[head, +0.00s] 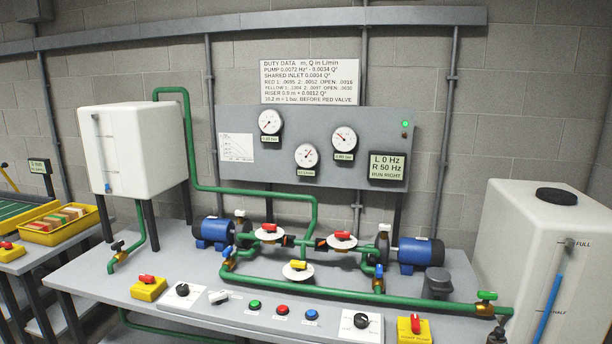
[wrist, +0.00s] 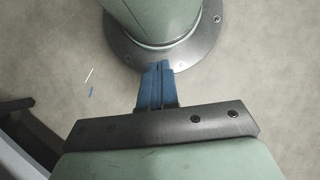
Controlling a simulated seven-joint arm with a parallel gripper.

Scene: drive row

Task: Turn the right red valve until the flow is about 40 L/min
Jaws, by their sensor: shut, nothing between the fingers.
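The right red valve (head: 342,235) has a red handle on a white round dial, on the green pipework at the middle of the bench. A left red valve (head: 269,228) sits on a similar dial. The flow reading is too small to read surely; the middle gauge (head: 307,155) has a small display under it that may show L/min. A screen (head: 387,166) reads L 0 Hz, R 50 Hz, RUN RIGHT. My gripper (wrist: 157,66) shows only in the wrist view. Its blue fingers are shut and empty above the floor, near a round grey base plate, away from the valves.
A yellow valve (head: 297,265) sits in front of the red ones. Blue pumps (head: 214,231) and (head: 415,252) flank the pipes. Knobs and buttons (head: 282,308) line the bench front. White tanks (head: 133,148) and (head: 530,255) stand at both sides.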

